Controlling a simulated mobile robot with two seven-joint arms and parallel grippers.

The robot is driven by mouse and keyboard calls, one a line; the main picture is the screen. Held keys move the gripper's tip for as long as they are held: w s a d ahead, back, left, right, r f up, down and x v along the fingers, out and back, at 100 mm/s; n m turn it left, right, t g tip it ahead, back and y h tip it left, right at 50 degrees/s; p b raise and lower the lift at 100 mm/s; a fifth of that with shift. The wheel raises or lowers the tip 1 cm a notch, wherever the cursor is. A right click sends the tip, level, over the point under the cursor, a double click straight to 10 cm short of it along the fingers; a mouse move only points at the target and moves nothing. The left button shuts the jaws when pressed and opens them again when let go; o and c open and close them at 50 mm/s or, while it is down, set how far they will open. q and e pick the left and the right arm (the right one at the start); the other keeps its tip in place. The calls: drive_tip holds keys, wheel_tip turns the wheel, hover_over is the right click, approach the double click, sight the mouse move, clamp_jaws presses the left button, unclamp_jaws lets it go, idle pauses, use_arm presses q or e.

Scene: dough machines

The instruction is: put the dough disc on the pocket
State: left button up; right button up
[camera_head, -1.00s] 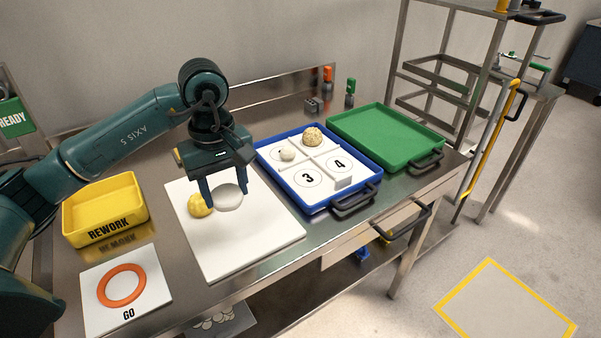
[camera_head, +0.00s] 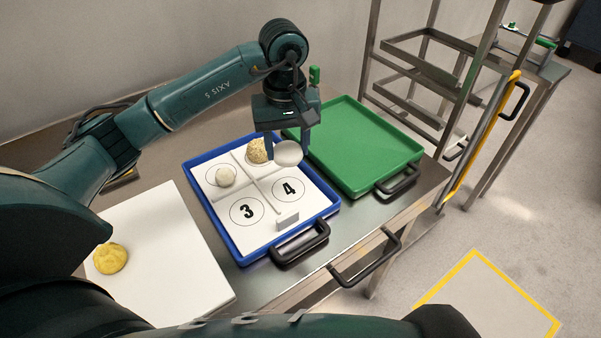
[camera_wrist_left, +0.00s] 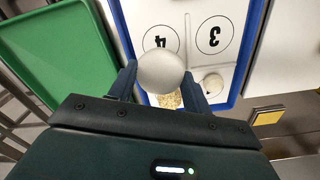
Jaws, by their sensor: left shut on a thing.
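My left gripper (camera_head: 287,146) is shut on the dough disc (camera_head: 289,155), a pale round piece held above the far right part of the blue tray (camera_head: 231,246). In the left wrist view the disc (camera_wrist_left: 160,73) sits between the two fingers. The tray's white insert has four pockets: the pocket marked 3 (camera_head: 247,211) and the pocket marked 4 (camera_head: 289,189) are empty. A pale dough ball (camera_head: 225,176) lies in the far left pocket. A speckled dough ball (camera_head: 258,151) lies in the far right pocket, partly hidden by a finger. My right gripper is not in view.
A green tray (camera_head: 365,165) stands right of the blue tray and looks empty. A white board (camera_head: 170,250) with a yellow dough lump (camera_head: 110,258) lies to the left. A small grey-white upright block (camera_head: 287,221) stands at the blue tray's near right edge. A metal rack (camera_head: 420,65) stands behind.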

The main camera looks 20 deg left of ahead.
sight(287, 150)
use_arm(q)
drive_tip(key=f, duration=0.4)
drive_tip(key=shift+s+f+p, duration=0.25)
drive_tip(key=shift+p, duration=0.05)
drive_tip(key=shift+w+f, duration=0.1)
drive_tip(key=shift+f, duration=2.1)
drive_tip(key=shift+f, duration=0.25)
drive_tip(key=o, duration=0.7)
drive_tip(key=shift+r, duration=0.1)
drive_tip(key=shift+r, duration=0.1)
wheel_tip(287, 150, up, 12)
drive_tip(key=shift+r+b, duration=0.1)
drive_tip(key=shift+b, duration=0.5)
